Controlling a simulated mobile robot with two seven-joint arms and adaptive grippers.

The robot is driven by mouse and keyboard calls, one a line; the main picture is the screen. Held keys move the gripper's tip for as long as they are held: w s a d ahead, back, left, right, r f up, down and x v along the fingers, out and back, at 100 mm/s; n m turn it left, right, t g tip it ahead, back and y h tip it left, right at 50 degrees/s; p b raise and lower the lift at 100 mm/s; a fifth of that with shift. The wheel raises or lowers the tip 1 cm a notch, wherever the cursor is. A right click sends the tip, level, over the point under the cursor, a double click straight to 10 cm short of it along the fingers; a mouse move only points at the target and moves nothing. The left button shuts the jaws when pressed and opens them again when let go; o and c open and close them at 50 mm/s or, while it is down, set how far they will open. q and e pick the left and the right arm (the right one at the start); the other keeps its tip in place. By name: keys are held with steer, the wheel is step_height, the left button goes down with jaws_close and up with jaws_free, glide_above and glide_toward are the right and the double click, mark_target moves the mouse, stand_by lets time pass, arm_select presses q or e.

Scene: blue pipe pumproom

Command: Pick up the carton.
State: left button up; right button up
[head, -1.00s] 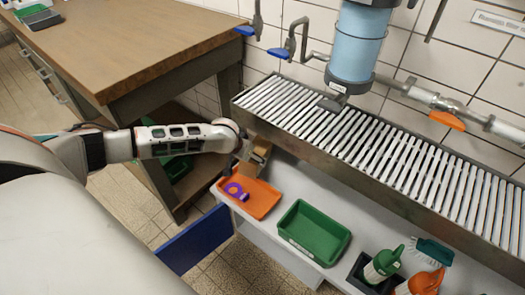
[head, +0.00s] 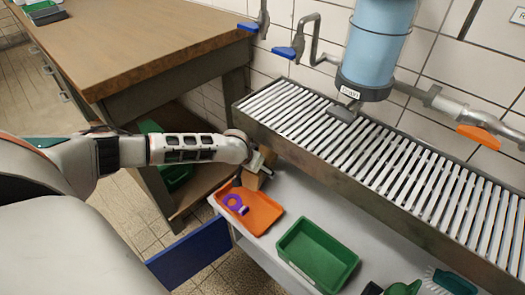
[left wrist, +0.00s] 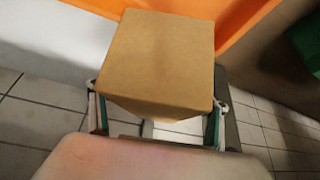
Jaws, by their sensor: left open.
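The carton is a plain brown box. In the left wrist view the carton (left wrist: 155,60) fills the upper middle, in front of my left gripper (left wrist: 156,108). One finger shows on each side of its near end; whether they touch it I cannot tell. In the head view the carton (head: 252,181) is small and partly hidden behind my left gripper (head: 262,163), at the far edge of the orange tray. My left gripper is open. My right gripper is in neither view.
The orange tray (head: 262,218) holds a purple ring-shaped item (head: 234,202). A green tray (head: 312,262) stands beside it on the white shelf (head: 290,200). The metal slatted rack (head: 400,165) overhangs close to my gripper. A wooden workbench (head: 140,45) is at left, with a blue panel (head: 188,248) below.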

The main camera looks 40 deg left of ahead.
arm_select(q)
steer(key=shift+w+r, duration=0.15)
steer(key=shift+r, duration=0.1)
steer(key=c, duration=1.4)
steer(key=shift+c, duration=0.9)
steer(key=shift+r, duration=0.25)
steer(key=shift+w+a+r+p, duration=0.1)
steer(key=shift+a+r+p, duration=0.05)
steer(key=shift+r+p, duration=0.6)
steer(key=s+a+b, duration=0.1)
steer(key=s+a, duration=0.1)
steer(key=a, duration=1.5)
steer(key=shift+s+a+f, duration=0.25)
steer(key=shift+a, duration=0.05)
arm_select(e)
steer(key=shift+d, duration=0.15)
